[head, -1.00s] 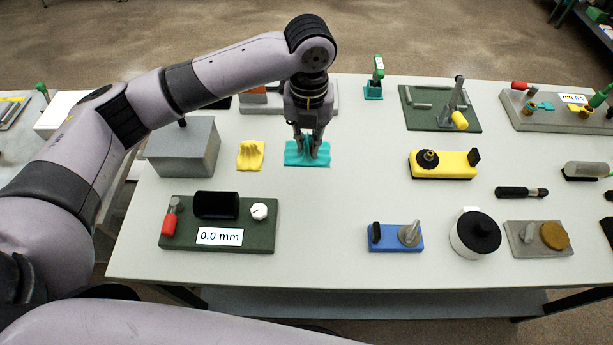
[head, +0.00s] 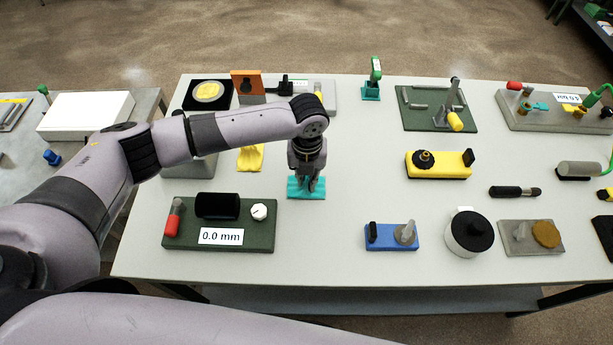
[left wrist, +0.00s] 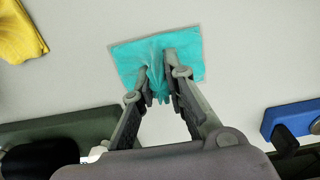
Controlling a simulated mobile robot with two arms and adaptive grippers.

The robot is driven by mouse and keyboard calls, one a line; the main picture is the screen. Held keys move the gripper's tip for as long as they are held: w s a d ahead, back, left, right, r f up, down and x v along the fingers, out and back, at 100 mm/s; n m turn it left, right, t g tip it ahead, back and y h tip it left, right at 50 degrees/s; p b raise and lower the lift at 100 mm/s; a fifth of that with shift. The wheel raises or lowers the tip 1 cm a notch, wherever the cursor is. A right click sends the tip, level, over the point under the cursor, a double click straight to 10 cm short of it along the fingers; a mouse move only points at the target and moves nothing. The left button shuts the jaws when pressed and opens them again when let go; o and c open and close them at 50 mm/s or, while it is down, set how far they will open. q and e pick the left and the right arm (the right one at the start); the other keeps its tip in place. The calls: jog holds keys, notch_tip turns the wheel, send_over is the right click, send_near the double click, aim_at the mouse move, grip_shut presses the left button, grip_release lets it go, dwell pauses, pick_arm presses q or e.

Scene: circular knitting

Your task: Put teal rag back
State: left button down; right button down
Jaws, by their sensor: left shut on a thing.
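The teal rag (head: 306,193) lies spread on the pale table, right of the dark green gauge block. My left gripper (head: 306,184) points down at it from above. In the left wrist view the rag (left wrist: 192,68) is bunched up into a fold between the two fingertips, and the left gripper (left wrist: 159,74) is shut on that fold. The rag's outer parts look flat and close to the tabletop; I cannot tell whether it is lifted. My right gripper is not in view.
The green block (head: 219,237) with the 0.0 mm display is close on the left. A blue block (head: 391,237) and yellow block (head: 438,165) stand right. Table between is clear.

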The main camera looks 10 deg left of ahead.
aim_at(307, 177)
pick_arm(q)
jog(key=shift+f, duration=0.1)
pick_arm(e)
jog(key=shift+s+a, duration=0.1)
pick_arm(q)
jog(key=c, duration=1.6)
grip_release()
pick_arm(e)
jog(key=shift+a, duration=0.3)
